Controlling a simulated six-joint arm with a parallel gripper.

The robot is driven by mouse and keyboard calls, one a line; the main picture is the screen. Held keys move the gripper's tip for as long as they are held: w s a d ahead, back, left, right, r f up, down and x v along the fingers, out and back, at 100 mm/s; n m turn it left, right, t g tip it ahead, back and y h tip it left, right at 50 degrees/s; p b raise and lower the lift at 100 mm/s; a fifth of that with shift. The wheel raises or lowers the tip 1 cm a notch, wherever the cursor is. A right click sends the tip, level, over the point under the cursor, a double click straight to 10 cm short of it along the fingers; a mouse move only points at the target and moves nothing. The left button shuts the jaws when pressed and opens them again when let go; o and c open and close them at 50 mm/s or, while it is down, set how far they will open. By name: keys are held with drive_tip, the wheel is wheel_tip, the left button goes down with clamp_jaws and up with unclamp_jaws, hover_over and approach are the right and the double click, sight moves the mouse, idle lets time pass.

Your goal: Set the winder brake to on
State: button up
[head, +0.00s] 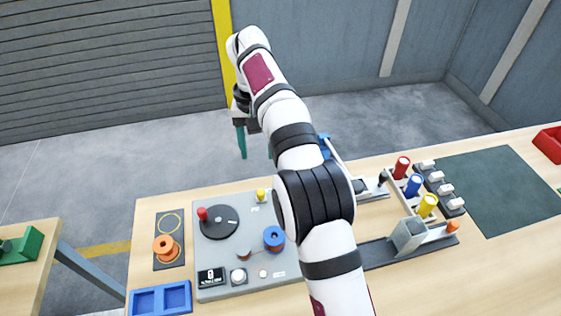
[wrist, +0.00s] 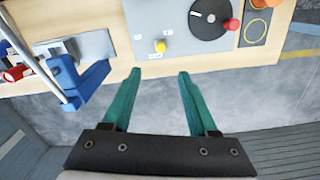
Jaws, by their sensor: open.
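The winder is a grey panel (head: 212,250) with a black disc (head: 220,223) bearing a red knob (head: 202,213), and a blue spool (head: 274,238). A small yellow knob (head: 261,195) stands near its far edge beside a small label too small to read; it may be the brake. The yellow knob also shows in the wrist view (wrist: 160,46), just beyond the gap between the fingertips. My gripper (head: 256,153) is open and empty, in the air past the table's far edge, apart from the knob. The wrist view shows both green fingers (wrist: 159,76) spread.
An orange spool (head: 165,245) lies on a dark mat at left, with a blue tray (head: 160,299) in front. Red, blue and yellow spools (head: 414,184) stand at right near a dark green mat (head: 495,188). A blue-ended device (wrist: 80,75) stands beside the winder. My arm hides part of the table.

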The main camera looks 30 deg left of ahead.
sight(260, 191)
wheel_tip(260, 191, down, 16)
drive_tip(key=shift+a+r, duration=0.1)
clamp_jaws()
idle(0.4)
idle(1.1)
